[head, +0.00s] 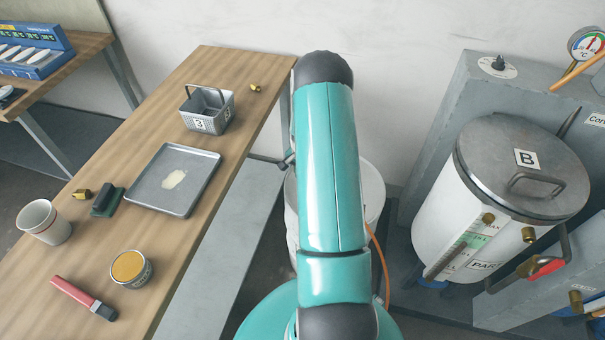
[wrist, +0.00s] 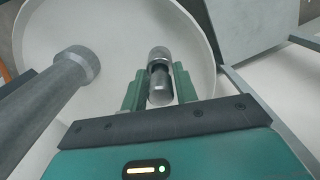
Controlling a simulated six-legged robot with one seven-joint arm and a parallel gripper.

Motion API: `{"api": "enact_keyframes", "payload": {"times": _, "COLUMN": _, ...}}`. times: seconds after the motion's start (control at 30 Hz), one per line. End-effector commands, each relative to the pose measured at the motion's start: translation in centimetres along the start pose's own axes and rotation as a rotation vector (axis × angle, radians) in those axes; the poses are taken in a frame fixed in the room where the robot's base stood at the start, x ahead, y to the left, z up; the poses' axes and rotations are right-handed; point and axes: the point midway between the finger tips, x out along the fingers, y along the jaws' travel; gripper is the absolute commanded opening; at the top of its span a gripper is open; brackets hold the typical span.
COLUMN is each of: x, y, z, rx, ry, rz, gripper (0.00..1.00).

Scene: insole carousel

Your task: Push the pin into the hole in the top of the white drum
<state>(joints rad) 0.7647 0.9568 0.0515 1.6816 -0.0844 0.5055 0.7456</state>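A white drum stands behind my arm in the head view, with part of its round top and side (head: 372,190) showing at the arm's right. In the wrist view its pale round top (wrist: 115,30) lies beyond my gripper (wrist: 159,90). The green fingers are shut on a short grey metal pin (wrist: 159,57), one finger on each side of it. The pin appears to point toward the drum top; I cannot tell whether it touches. The hole is not visible. My arm hides the gripper and pin in the head view.
A thick grey post with a collar (wrist: 75,66) rises beside the gripper in the wrist view. A wooden table (head: 235,75) with a tray (head: 150,185) and basket (head: 225,115) stands left. A lidded tank marked B (head: 440,210) stands right.

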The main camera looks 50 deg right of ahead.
Motion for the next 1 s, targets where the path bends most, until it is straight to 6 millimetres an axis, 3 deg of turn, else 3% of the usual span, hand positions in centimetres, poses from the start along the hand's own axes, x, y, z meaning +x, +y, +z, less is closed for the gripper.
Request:
{"api": "enact_keyframes", "payload": {"times": 0.1, "x": 0.0, "y": 0.0, "z": 0.0, "rx": 0.0, "ry": 0.0, "rz": 0.0, "gripper": 0.47}}
{"api": "enact_keyframes", "payload": {"times": 0.47, "x": -0.6, "y": 0.0, "z": 0.0, "rx": 0.0, "ry": 0.0, "rz": 0.0, "gripper": 0.47}}
{"api": "enact_keyframes", "payload": {"times": 0.67, "x": -3.9, "y": 0.0, "z": -0.1, "rx": 0.0, "ry": 0.003, "rz": -0.001, "gripper": 0.47}}
{"api": "enact_keyframes", "payload": {"times": 1.0, "x": -11.2, "y": 0.0, "z": 0.0, "rx": 0.0, "ry": 0.003, "rz": -0.002, "gripper": 0.47}}
